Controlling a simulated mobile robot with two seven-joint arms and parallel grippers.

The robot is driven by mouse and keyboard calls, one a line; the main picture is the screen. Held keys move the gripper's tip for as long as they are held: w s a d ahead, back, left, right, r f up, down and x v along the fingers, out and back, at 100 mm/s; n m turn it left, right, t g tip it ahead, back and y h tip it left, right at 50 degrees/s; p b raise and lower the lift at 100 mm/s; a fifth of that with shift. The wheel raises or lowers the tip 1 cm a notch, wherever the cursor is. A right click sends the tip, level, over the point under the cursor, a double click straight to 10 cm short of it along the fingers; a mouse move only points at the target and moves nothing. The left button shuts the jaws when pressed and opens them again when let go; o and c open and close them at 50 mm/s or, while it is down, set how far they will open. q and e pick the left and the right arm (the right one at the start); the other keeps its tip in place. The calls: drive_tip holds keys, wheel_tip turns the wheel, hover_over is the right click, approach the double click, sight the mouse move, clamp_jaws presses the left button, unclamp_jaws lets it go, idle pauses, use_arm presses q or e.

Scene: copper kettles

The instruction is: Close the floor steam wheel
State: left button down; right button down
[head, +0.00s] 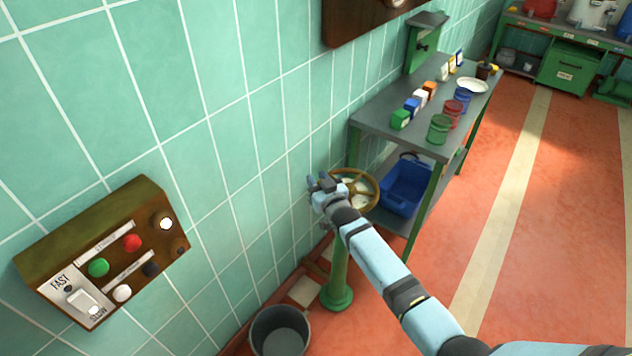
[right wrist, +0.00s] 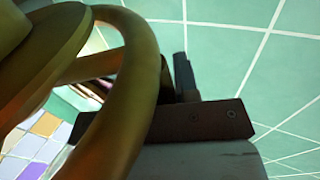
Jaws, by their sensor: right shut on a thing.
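The steam wheel (head: 367,199) is a brass handwheel on top of a green floor post (head: 337,283) close to the tiled wall. My right gripper (head: 318,183) reaches it from the front right and is shut on the left part of its rim. In the right wrist view the thick brass rim (right wrist: 137,90) fills the left half, with the hub at upper left. The dark jaw of my right gripper (right wrist: 183,80) lies against the rim; the other finger is hidden. My left gripper is in neither view.
A green-legged bench (head: 385,137) with jars and small boxes stands just behind the wheel, a blue bin (head: 405,188) beneath it. A grey bucket (head: 279,332) stands near the post's foot. A control box (head: 105,250) is on the left wall. The red floor at right is clear.

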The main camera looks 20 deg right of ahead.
drive_tip(key=shift+w+d+r, duration=0.15)
drive_tip(key=shift+d+r, duration=0.05)
drive_tip(key=shift+d, duration=0.55)
drive_tip(key=c, duration=1.2)
unclamp_jaws()
drive_tip(key=o, duration=0.3)
drive_tip(key=shift+d, duration=0.25)
drive_tip(key=shift+o, duration=0.2)
drive_tip(key=shift+a+f, duration=0.1)
drive_tip(key=shift+s+a+f, duration=0.1)
drive_tip(key=shift+s+a, duration=0.1)
drive_tip(key=shift+a, duration=0.1)
drive_tip(key=s+d+p, duration=0.2)
drive_tip(key=s, duration=1.1)
drive_tip(key=shift+s+d, duration=0.25)
drive_tip(key=shift+d, duration=0.05)
